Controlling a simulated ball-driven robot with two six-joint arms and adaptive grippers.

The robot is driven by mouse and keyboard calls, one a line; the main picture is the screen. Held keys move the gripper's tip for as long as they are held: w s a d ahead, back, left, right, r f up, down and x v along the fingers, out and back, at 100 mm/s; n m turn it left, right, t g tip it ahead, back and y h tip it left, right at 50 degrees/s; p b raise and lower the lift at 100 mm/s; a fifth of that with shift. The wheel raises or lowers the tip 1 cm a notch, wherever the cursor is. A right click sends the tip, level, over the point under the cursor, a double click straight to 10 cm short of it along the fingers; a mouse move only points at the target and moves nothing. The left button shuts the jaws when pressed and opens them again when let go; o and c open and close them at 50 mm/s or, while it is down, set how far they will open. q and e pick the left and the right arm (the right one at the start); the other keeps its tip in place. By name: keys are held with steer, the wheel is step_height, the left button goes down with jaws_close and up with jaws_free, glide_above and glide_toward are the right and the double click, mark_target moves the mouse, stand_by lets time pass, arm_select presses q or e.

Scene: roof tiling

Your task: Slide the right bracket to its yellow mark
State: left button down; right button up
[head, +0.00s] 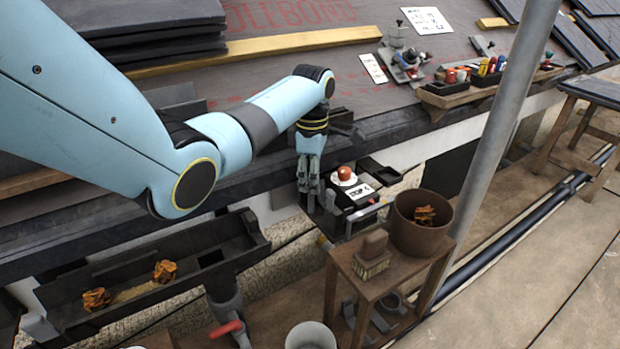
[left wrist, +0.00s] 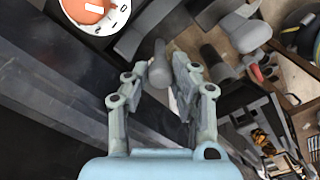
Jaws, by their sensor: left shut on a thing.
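My left gripper (head: 312,192) is over the roof's front edge, left of a dark unit with a red-capped white dial (head: 344,176). In the left wrist view its fingers (left wrist: 158,85) are closed around a grey rounded handle (left wrist: 160,68), which I take to be the right bracket's. The bracket body is mostly hidden by the fingers and the dark edge. The white dial with its orange-red cap also shows in the left wrist view (left wrist: 92,12). I cannot make out the yellow mark for certain. My right gripper is not in view.
A dark gutter (head: 255,243) holding orange leaf clumps lies left below. A wooden stool (head: 350,268) with a brush (head: 374,255) and brown bucket (head: 440,240) stands right below. A grey pole (head: 500,120) crosses the right side. Slates (head: 150,15) and a batten (head: 260,48) lie on the roof.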

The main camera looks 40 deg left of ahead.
arm_select(q)
steer(key=shift+w+d, duration=0.25)
steer(key=shift+w, duration=0.35)
steer(key=shift+w+d, duration=0.25)
steer(key=shift+w, duration=0.3)
steer(key=c, duration=1.4)
jaws_free()
steer(key=shift+r, duration=0.2)
step_height(320, 180, up, 12)
steer(key=shift+f, duration=0.25)
